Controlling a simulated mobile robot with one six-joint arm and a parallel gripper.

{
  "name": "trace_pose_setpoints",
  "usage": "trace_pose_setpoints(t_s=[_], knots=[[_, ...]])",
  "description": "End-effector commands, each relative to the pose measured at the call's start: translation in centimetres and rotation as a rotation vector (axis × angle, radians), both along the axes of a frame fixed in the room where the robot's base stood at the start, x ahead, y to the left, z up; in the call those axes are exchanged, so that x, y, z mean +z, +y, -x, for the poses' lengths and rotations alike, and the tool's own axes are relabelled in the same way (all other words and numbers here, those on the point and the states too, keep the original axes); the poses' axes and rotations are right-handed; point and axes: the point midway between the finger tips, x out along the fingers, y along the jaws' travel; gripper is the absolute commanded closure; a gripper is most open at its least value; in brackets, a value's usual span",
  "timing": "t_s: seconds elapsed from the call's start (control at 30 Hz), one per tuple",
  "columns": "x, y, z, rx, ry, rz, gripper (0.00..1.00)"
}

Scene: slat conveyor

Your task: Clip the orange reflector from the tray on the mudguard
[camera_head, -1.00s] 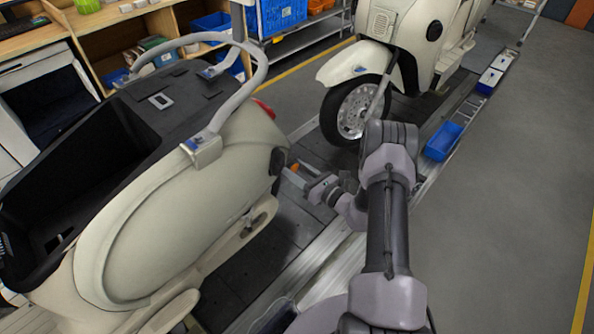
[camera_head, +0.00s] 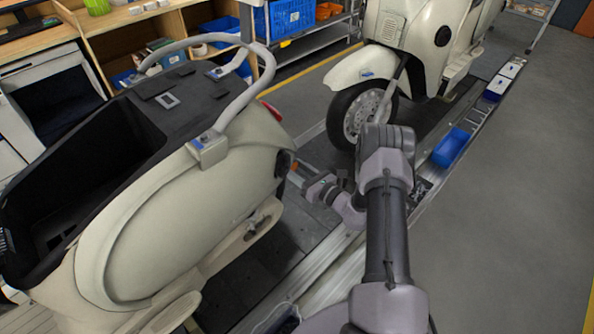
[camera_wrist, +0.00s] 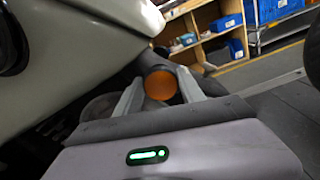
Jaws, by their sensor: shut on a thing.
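The orange reflector (camera_wrist: 160,85) is a round disc held between the two grey fingers of my gripper (camera_wrist: 160,90). In the head view, my gripper (camera_head: 298,174) is beside the rear end of the near cream scooter (camera_head: 190,215), with a bit of orange at its tips. A dark rounded part lies just behind the reflector in the wrist view; I cannot tell whether they touch or whether this part is the mudguard. The scooter's body and my arm hide much of that area. I cannot make out the reflector's tray for certain.
A second cream scooter (camera_head: 430,40) stands behind on the slat conveyor (camera_head: 240,285). A blue bin (camera_head: 450,147) sits along the conveyor's right side. Wooden shelves (camera_head: 190,22) and blue crates (camera_head: 290,15) are at the back. The grey floor at right is clear.

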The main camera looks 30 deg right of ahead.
Motion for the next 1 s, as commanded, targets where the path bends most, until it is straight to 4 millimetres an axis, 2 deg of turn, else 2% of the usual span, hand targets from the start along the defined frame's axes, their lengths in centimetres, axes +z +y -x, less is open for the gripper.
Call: trace_pose_setpoints(t_s=[0.97,1.0], knots=[[0.04,0.13,-0.39,0.0,-0.001,0.0,0.92],[0.05,0.13,-0.39,0.0,-0.001,0.0,0.5]])
